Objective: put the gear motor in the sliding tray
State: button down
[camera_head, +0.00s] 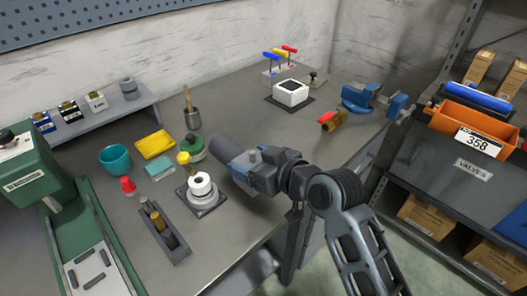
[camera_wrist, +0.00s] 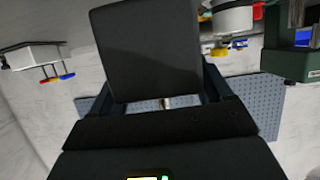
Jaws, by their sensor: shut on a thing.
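My gripper (camera_head: 244,168) is over the right part of the bench, shut on a dark grey rounded body (camera_head: 226,149), which I take to be the gear motor. In the wrist view this dark body (camera_wrist: 147,48) fills the space between the fingers of my gripper (camera_wrist: 160,92) and hides what lies behind it. A green machine (camera_head: 38,178) stands at the left. The grey slotted plate (camera_head: 92,270) on its long green base looks like the sliding tray, though I cannot be sure. No motor shows on the visible part of that plate.
Between my gripper and the green machine stand a white roll on a square base (camera_head: 201,188), a narrow tool holder (camera_head: 166,235), a red knob piece (camera_head: 127,186) and a teal bowl (camera_head: 115,158). A blue vise (camera_head: 358,97) is at the back right. An orange bin (camera_head: 470,122) sits on the right shelf.

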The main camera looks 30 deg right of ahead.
jog(key=shift+f, duration=1.8)
grip_release()
jog(key=shift+f, duration=0.25)
jog(key=shift+r, duration=0.15)
jog(key=shift+s, duration=0.35)
jog(key=b+v, duration=0.1)
jog(key=v, duration=1)
jog(key=shift+s+d, duration=0.15)
